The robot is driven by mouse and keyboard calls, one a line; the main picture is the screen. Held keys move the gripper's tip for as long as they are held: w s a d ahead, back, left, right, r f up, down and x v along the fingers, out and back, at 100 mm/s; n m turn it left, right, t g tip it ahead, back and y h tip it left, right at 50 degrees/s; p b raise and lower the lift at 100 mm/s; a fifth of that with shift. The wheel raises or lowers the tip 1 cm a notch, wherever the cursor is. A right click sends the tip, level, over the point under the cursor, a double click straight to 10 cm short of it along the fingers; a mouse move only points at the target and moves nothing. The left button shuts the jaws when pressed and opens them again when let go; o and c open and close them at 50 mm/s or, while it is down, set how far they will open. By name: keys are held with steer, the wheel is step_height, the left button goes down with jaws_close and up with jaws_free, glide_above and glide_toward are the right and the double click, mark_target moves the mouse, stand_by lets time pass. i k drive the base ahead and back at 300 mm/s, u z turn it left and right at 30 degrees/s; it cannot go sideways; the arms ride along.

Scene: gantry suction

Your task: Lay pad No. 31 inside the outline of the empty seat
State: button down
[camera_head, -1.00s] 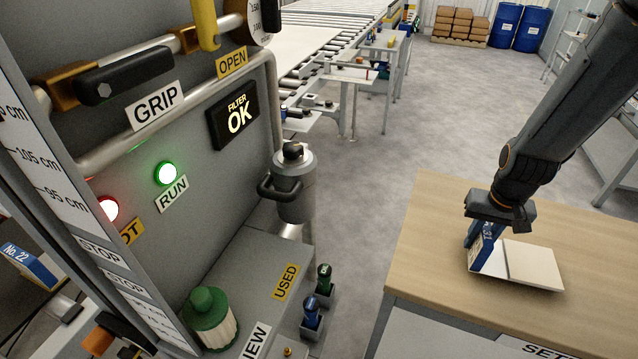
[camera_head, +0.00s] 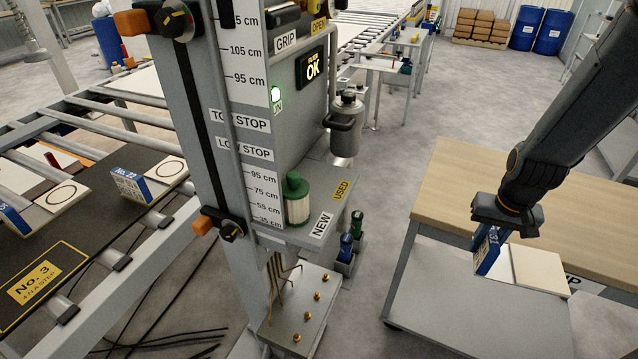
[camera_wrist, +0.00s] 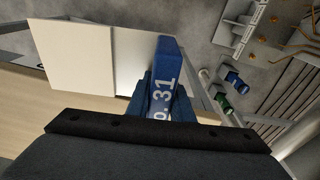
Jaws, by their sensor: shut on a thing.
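Pad No. 31 (camera_head: 540,268) is a flat cream plate with a blue upright block (camera_head: 489,250) at one end. My gripper (camera_head: 490,238) is shut on that blue block. In the wrist view the block (camera_wrist: 165,75) shows part of "No. 31" between the fingers, with the pale plate (camera_wrist: 80,60) to its left. The pad hangs in front of the wooden table's front edge, hiding part of its label. At far left a dark board (camera_head: 100,235) carries pads with blue blocks, one marked No. 22 (camera_head: 130,187).
The wooden table (camera_head: 460,185) stands right, with a grey lower shelf (camera_head: 450,280). A grey post with scales (camera_head: 245,100), a green-topped filter (camera_head: 298,200) and a box with brass fittings (camera_head: 300,310) stand between table and board. Clear floor (camera_head: 380,210) lies between.

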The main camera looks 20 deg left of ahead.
mark_target(35, 281)
steer(key=k, duration=0.6)
steer(key=u, duration=2.85)
steer(key=i, duration=1.5)
steer(key=u, duration=0.05)
